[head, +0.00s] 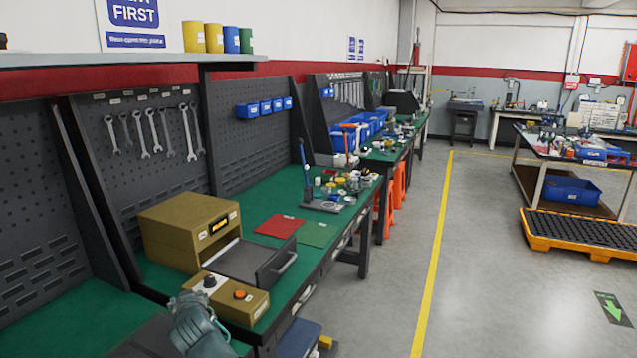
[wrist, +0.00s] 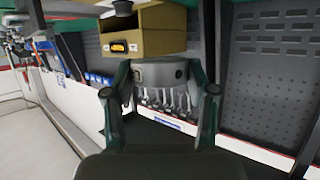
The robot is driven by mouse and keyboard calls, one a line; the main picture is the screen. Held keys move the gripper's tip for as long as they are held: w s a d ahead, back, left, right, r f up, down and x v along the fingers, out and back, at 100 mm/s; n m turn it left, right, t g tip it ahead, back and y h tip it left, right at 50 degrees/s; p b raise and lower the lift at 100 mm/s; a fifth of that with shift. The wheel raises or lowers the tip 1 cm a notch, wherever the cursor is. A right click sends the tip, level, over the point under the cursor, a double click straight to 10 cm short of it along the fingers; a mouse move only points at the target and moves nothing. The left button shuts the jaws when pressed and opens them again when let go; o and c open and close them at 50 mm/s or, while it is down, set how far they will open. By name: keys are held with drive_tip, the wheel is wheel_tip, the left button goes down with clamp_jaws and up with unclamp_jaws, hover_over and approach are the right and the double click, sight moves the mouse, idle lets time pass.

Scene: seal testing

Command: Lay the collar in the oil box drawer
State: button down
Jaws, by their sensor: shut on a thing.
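The oil box (head: 190,228) is a tan box with a lit orange display on the green bench. Its dark drawer (head: 258,262) is pulled out at the front, and its floor looks empty. My gripper (head: 200,322) is at the bottom of the head view, in front of the small tan control box and short of the drawer. In the wrist view my gripper (wrist: 157,74) is shut on the collar (wrist: 160,76), a grey, short ring-like part between the two fingers. The oil box (wrist: 155,35) shows beyond it. The collar cannot be made out in the head view.
The control box (head: 238,297) with a black knob and orange button stands between my gripper and the drawer. A red mat (head: 279,226) and a green mat (head: 319,234) lie beyond the drawer. A pegboard with wrenches (head: 150,130) rises behind.

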drive_tip(key=w+d+r+m+t+h, duration=0.15)
drive_tip(key=w+d, duration=0.25)
drive_tip(key=d, duration=1.2)
drive_tip(key=w+d+r+m+h, duration=0.2)
drive_tip(key=w+d+r+h, duration=0.15)
drive_tip(key=d, duration=1.35)
drive_tip(key=w+d+r+m+h, duration=0.15)
drive_tip(key=w+d, duration=0.35)
drive_tip(key=d, duration=1.1)
drive_tip(key=s+f, duration=0.3)
drive_tip(key=f, duration=1.3)
drive_tip(key=shift+f+p, duration=0.15)
drive_tip(key=shift+p, duration=0.15)
